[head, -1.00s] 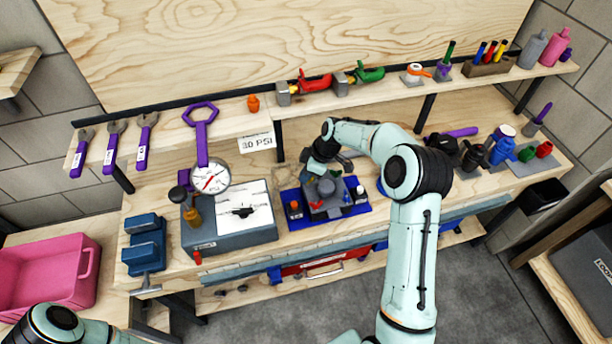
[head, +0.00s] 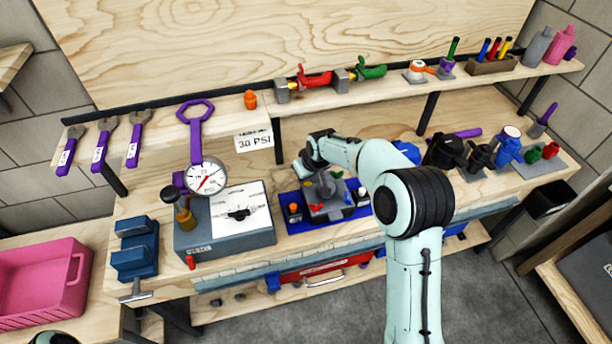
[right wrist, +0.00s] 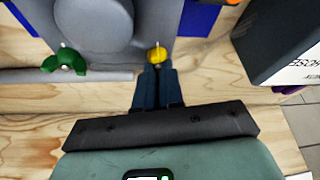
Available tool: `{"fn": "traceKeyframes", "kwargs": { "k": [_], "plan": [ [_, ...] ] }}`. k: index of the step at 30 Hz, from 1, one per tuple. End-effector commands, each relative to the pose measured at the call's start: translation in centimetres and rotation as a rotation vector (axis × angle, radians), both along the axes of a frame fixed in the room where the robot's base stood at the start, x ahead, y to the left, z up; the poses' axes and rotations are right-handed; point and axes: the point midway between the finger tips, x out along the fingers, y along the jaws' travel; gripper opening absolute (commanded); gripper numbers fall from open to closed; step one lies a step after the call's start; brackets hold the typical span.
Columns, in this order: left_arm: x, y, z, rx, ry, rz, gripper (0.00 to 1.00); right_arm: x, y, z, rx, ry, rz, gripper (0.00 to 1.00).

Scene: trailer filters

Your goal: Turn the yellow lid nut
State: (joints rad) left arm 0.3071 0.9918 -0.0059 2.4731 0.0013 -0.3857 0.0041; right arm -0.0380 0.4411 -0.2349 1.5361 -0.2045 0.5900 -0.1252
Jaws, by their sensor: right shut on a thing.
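The yellow lid nut (right wrist: 157,55) is a small round knob with a thin pin at the edge of the grey housing (right wrist: 145,15) in the right wrist view. My right gripper (right wrist: 156,74) has its two dark fingers close together on the nut, shut on it. In the head view my right gripper (head: 304,170) is at the back left of the grey housing (head: 325,212), and the nut is hidden or too small to make out. A green wing nut (right wrist: 65,60) sits on the same housing, to the left in the wrist view.
The housing stands on a blue tray (head: 296,226) with small parts around it. A grey box with a dial (head: 225,240) stands to its left, and a gauge (head: 206,177) is behind that. Pump-like parts (head: 480,155) stand to the right. Bare bench lies behind the tray.

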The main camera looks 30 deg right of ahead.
Motion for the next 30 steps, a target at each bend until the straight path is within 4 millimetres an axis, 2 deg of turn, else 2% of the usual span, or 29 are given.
{"fn": "traceKeyframes", "kwargs": {
  "k": [12,30],
  "plan": [
    [-0.28,0.01,-0.5,0.0,0.003,0.0,0.43,0.06,-0.06,0.14,0.0,-0.003,-0.214,0.0],
    [-0.31,0.0,-0.55,0.0,0.003,0.0,0.43,0.04,-0.14,0.14,0.001,-0.001,-0.255,0.0]
  ]
}}
